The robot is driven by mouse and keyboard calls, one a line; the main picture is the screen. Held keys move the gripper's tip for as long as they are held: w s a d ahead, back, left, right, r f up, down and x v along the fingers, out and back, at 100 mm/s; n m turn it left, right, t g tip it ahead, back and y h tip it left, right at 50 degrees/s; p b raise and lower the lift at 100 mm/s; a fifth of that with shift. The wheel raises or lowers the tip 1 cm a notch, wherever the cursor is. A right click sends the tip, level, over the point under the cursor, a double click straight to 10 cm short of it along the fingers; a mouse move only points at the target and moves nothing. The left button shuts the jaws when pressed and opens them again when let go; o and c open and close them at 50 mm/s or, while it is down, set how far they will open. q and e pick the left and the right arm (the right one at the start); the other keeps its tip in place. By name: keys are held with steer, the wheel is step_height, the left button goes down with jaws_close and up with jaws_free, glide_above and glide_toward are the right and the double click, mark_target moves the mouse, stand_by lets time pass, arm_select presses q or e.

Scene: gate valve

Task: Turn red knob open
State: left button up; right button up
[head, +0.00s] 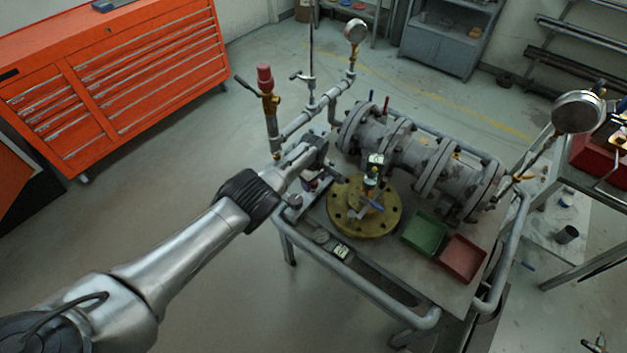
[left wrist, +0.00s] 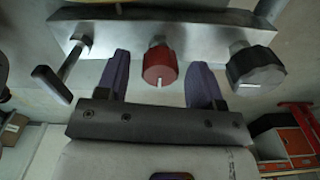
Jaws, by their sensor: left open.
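The red knob (left wrist: 160,66) sits on a grey metal manifold bar (left wrist: 180,36) in the left wrist view. A white mark on its face points down in the picture. My left gripper (left wrist: 161,76) is open, with one purple-grey finger on each side of the knob. Gaps show between the fingers and the knob, so it is not gripped. In the head view my left gripper (head: 318,165) is at the left side of the valve cart, and its own body mostly hides the knob there. My right gripper is not in view.
A black knob (left wrist: 255,70) is right of the red knob, and a metal T-handle (left wrist: 65,72) is left. The cart carries a brass flange (head: 340,225), a large grey pipe (head: 408,152), a green tray (head: 425,234) and a red tray (head: 462,259). Thin upright pipework stands behind my gripper.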

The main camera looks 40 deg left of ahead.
arm_select(q)
step_height(320, 180, up, 14)
steer(key=p, duration=1)
steer(key=shift+p, duration=0.35)
steer(key=shift+f, duration=0.15)
